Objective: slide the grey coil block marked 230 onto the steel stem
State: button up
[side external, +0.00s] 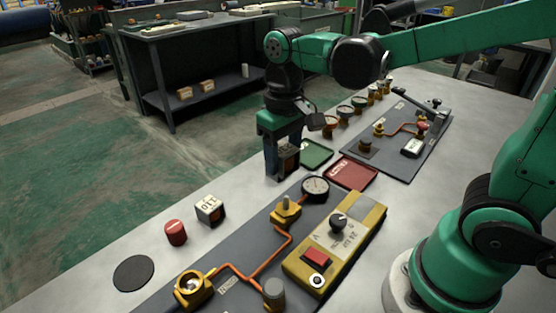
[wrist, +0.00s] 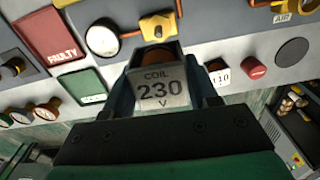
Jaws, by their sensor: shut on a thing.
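My gripper (side external: 283,163) is shut on the grey coil block, whose label reads COIL 230 V in the wrist view (wrist: 160,88). The block sits between the two fingers with a dark opening and a copper-coloured inside toward its far end. In the side view the fingers mostly hide the block (side external: 288,158). It is held near the green tray and the gauge. A brass valve body (side external: 286,209) with a short upright stem stands on the grey panel, in front of the gripper in the side view. It also shows in the wrist view (wrist: 157,26), just beyond the block.
A round gauge (side external: 315,188) stands by the valve. A yellow control box (side external: 335,245) has a knob and red button. A block marked 110 (side external: 210,209), a red cap (side external: 175,232) and a black disc (side external: 133,273) lie left. Red FAULTY (side external: 352,172) and green (side external: 316,153) trays lie behind.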

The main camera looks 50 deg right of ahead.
aim_at(286, 196)
jog(key=shift+s+f, duration=0.45)
jog(key=shift+f, duration=2.05)
jog(key=shift+f, duration=1.85)
jog(key=o, duration=1.3)
jog(key=shift+o, duration=0.3)
jog(key=shift+o, duration=0.6)
jog(key=shift+r, duration=3.5)
